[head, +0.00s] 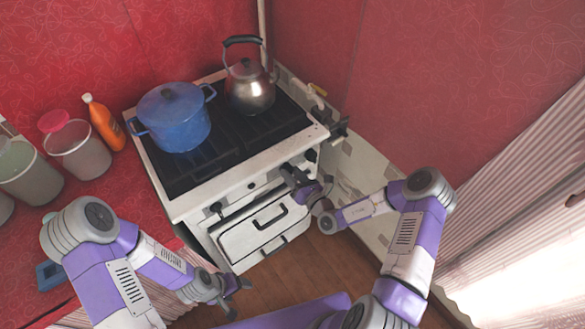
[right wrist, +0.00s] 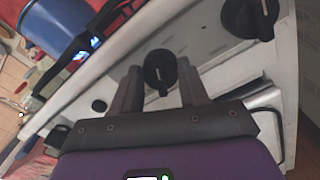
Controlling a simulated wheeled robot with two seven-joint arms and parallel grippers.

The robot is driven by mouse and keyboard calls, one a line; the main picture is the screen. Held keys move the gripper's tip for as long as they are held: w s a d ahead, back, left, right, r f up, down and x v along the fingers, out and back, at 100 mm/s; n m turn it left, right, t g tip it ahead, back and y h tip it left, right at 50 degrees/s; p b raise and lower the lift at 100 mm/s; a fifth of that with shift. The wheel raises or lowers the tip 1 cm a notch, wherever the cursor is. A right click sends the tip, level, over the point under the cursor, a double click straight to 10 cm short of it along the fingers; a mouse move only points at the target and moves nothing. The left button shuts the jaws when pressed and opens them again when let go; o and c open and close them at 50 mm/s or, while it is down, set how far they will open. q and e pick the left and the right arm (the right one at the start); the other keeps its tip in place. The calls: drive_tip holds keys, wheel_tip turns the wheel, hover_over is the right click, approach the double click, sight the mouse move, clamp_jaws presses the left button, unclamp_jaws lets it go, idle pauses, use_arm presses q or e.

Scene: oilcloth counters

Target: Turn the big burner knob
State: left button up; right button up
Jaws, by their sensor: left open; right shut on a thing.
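The white stove (head: 240,172) has black round knobs along its front panel. My right gripper (head: 288,172) is at the right part of this panel in the head view. In the right wrist view a black knob (right wrist: 160,70) with a raised grip bar sits between its two fingers, and the gripper is shut on it. A larger-looking black knob (right wrist: 250,18) with a pale mark is to the right, clear of the fingers. It also shows in the head view (head: 310,155). Another knob (head: 215,207) is at the panel's left end. My left gripper (head: 236,293) is open and empty, low before the stove.
A blue pot (head: 175,125) and a steel kettle (head: 250,92) stand on the black grates. The oven door with its handle (head: 268,215) is below the panel. An orange bottle (head: 104,122) and bins (head: 80,155) are at the left. A wall is close on the right.

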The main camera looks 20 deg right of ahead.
drive_tip(key=shift+m+p, duration=1.4)
drive_tip(key=shift+m, duration=0.4)
drive_tip(key=shift+f, duration=0.1)
drive_tip(key=o, duration=1)
drive_tip(key=shift+p+v, duration=0.7)
drive_tip(key=shift+v, duration=3.1)
